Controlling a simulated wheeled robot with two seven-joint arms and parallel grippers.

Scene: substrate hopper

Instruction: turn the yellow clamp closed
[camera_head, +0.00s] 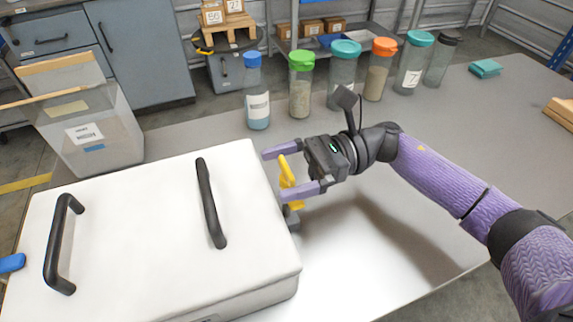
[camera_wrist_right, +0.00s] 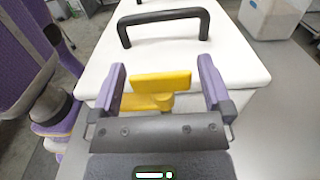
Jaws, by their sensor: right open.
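The yellow clamp (camera_head: 288,178) sits at the right side of the white hopper box (camera_head: 130,240), on a dark mount. My right gripper (camera_head: 275,174) is open, with its two purple fingers on either side of the clamp. In the right wrist view the clamp (camera_wrist_right: 161,82) shows a flat yellow handle between the open fingers (camera_wrist_right: 162,68), with visible gaps on both sides. Part of the clamp's lower piece is hidden behind the gripper body there.
The box lid carries two black handles (camera_head: 210,203). A clear bin (camera_head: 90,130) stands behind it at left. Several lidded jars, one with a blue lid (camera_head: 257,95), line the back of the grey table (camera_head: 440,120). Table space right of the box is clear beneath my arm.

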